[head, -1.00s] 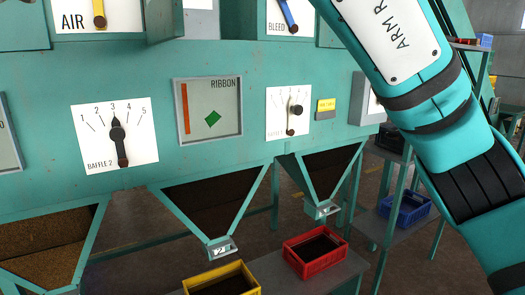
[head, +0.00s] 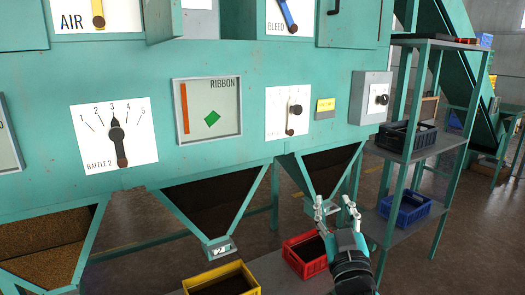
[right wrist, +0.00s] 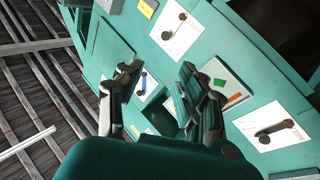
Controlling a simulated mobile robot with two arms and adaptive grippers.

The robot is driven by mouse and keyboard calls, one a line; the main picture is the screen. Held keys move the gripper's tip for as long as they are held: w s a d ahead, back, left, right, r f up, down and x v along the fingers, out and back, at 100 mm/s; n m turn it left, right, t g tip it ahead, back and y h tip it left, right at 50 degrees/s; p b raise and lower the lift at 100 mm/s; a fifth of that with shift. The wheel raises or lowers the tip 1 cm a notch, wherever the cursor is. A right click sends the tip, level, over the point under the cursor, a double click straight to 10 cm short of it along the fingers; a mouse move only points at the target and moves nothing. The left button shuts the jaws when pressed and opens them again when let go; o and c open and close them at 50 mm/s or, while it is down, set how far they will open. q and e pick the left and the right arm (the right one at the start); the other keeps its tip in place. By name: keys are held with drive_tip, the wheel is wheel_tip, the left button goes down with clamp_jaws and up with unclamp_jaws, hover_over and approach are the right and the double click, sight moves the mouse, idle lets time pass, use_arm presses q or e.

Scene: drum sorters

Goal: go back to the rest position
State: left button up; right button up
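My right gripper (head: 337,210) shows low in the head view, in front of the machine's lower right part and just above and beside the red crate (head: 305,257). Its two fingers are apart with nothing between them. In the right wrist view the right gripper (right wrist: 158,82) is also open and empty, with the teal panel behind it. My left gripper is in neither view.
The teal machine carries the Baffle 2 dial (head: 116,134), the ribbon window (head: 208,109) and another dial plate (head: 289,112). A yellow crate (head: 222,281) stands below. A shelf rack at right holds a black crate (head: 407,138) and a blue crate (head: 404,210).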

drive_tip(key=s+d+f+g, duration=0.2)
drive_tip(key=s+f+g, duration=0.15)
drive_tip(key=f, duration=0.45)
drive_tip(key=s+d+f+m+g, duration=0.15)
drive_tip(key=s+f, duration=0.25)
drive_tip(key=f, duration=0.4)
drive_tip(key=s+d+f+g, duration=0.1)
drive_tip(key=s+f+g, duration=0.3)
drive_tip(key=f, duration=0.4)
drive_tip(key=s+d+f+g, duration=0.1)
drive_tip(key=s+f+g, duration=0.4)
drive_tip(key=s, duration=0.5)
drive_tip(key=s+f+g, duration=0.3)
drive_tip(key=s+f, duration=0.4)
drive_tip(key=s, duration=0.3)
drive_tip(key=s+f+g, duration=0.2)
drive_tip(key=s+f, duration=0.1)
drive_tip(key=f, duration=2.5)
drive_tip(key=s+d+f+n, duration=0.1)
drive_tip(key=s+d+f, duration=0.2)
drive_tip(key=s+f, duration=1.1)
drive_tip(key=shift+s+d+f+g, duration=0.15)
drive_tip(key=shift+s+f+g, duration=0.25)
drive_tip(key=shift+s, duration=0.55)
